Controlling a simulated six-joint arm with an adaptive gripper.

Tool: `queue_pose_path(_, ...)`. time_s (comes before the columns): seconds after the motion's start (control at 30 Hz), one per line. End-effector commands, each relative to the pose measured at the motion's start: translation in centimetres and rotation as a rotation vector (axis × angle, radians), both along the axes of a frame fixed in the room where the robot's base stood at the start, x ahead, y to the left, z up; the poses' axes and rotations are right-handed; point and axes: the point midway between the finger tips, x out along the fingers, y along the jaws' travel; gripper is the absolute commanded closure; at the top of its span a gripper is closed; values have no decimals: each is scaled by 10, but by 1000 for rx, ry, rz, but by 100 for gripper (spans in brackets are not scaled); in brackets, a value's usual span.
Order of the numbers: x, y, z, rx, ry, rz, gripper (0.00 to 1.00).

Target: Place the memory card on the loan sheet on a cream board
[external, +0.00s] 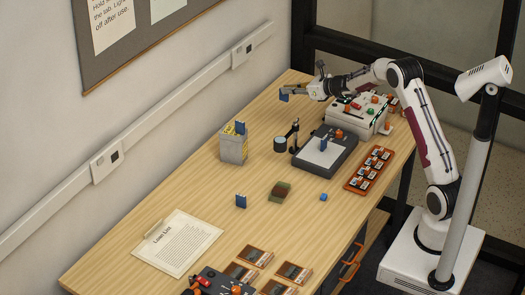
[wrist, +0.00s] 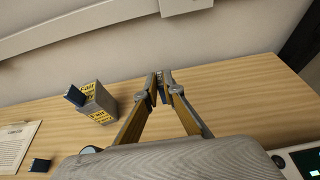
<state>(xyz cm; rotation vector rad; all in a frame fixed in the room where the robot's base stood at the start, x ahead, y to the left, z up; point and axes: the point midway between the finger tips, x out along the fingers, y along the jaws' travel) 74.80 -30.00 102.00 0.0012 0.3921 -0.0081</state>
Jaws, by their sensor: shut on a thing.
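My gripper (external: 287,92) is at the far end of the table, raised above it and shut on a small dark blue memory card (external: 283,98). In the wrist view my gripper's fingertips (wrist: 161,76) meet, with a sliver of the blue card between them. The loan sheet (external: 178,243) lies on a cream board (external: 139,254) at the table's near left, far from my gripper. In the wrist view part of the sheet (wrist: 13,148) shows at the left edge. Another blue card (external: 241,201) stands on the table between the sheet and my gripper.
A grey box (external: 233,149) with yellow labels has a blue card at its top. A dark device (external: 325,155), a small stand (external: 294,134), a green-brown block (external: 279,191) and an orange rack (external: 370,170) occupy the middle and right. Bare table surrounds the board's far side.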

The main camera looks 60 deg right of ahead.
Motion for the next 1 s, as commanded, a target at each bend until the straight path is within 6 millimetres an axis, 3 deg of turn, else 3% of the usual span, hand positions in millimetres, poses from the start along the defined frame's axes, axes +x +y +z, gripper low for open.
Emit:
queue_pose_path(0.13,0,0,31,-3,-3,0,100)
queue_pose_path(0.37,1,1,61,-2,-1,2,100)
queue_pose_path(0.67,28,71,57,1,1,94,100)
queue_pose_path(1.0,56,182,57,0,1,234,100)
